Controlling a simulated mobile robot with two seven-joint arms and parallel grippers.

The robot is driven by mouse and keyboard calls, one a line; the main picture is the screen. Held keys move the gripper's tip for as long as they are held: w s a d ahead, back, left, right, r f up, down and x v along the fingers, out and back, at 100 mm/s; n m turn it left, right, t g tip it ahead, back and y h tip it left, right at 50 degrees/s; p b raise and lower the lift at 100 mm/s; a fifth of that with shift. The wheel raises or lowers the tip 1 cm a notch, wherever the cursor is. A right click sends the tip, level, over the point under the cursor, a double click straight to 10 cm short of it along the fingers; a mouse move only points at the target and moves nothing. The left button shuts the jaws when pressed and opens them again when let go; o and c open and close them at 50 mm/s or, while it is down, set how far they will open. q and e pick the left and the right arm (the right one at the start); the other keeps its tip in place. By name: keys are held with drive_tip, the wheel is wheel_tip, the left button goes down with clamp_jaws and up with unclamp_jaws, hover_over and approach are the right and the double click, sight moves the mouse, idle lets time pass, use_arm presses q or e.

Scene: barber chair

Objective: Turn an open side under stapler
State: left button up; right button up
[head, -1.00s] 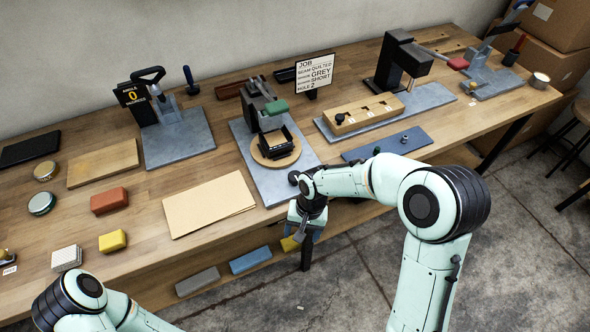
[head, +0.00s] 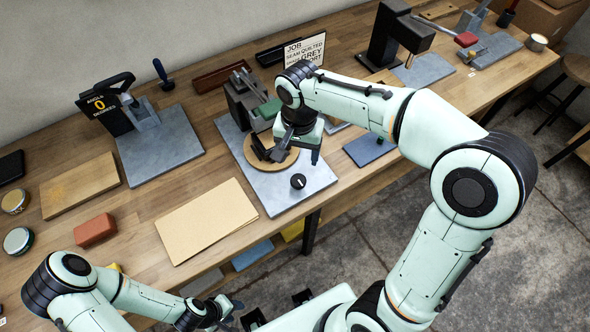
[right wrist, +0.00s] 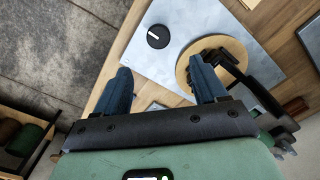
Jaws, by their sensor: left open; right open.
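The stapler (head: 240,98) is a dark grey press with a green part, standing on a grey base plate (head: 318,179). Below it is a round wooden turntable (head: 258,160), also in the right wrist view (right wrist: 184,73). A small black open-topped piece (head: 257,147) sits on it, mostly hidden in the head view by my right gripper (head: 292,152). In the right wrist view my right gripper (right wrist: 163,84) is open, its right finger overlapping the turntable's edge near the black piece (right wrist: 226,64). Contact cannot be told. My left gripper (head: 228,308) is low, before the table.
A black knob (head: 298,181) sits at the plate's front. Tan sheets (head: 205,220) lie left of the plate. A blue pad (head: 369,148) lies to the right. The job sign (head: 305,50) and an angle device (head: 115,105) stand behind. A red block (head: 95,230) lies at left.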

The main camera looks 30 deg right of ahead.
sight(298, 180)
wheel_tip(298, 180, down, 12)
drive_tip(key=shift+s+r+b, duration=0.15)
drive_tip(key=shift+r+b, duration=0.05)
drive_tip(key=shift+b, duration=0.3)
drive_tip(key=shift+c, duration=0.3)
drive_tip(key=c, duration=1)
